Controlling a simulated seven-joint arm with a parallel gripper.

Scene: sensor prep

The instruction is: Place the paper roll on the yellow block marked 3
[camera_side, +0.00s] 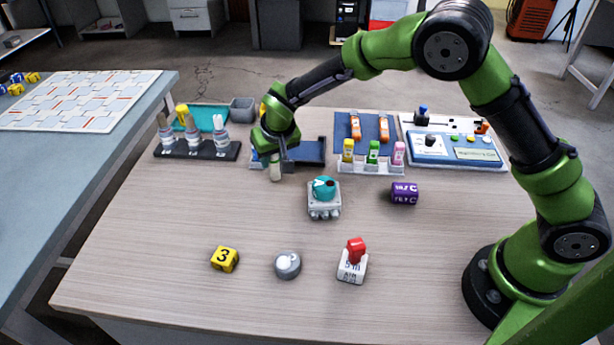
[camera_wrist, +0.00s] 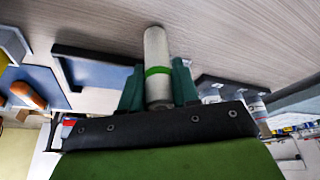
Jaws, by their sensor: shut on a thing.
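The paper roll (camera_wrist: 157,52) is a pale cylinder with a green band. My gripper (camera_wrist: 158,88) is shut on it, with a teal finger on each side. In the side view the roll (camera_side: 275,168) hangs below my gripper (camera_side: 274,150), near the back of the table; whether its lower end touches anything is unclear. The yellow block marked 3 (camera_side: 225,259) sits at the front left of the table, its top bare, well in front of my gripper.
A grey round piece (camera_side: 288,264), a white block with a red piece (camera_side: 352,265), a teal pot on a grey stand (camera_side: 324,198) and a purple block (camera_side: 404,193) stand on the table. A dark rack (camera_side: 197,151) and a vial holder (camera_side: 370,166) are behind. The left-middle tabletop is clear.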

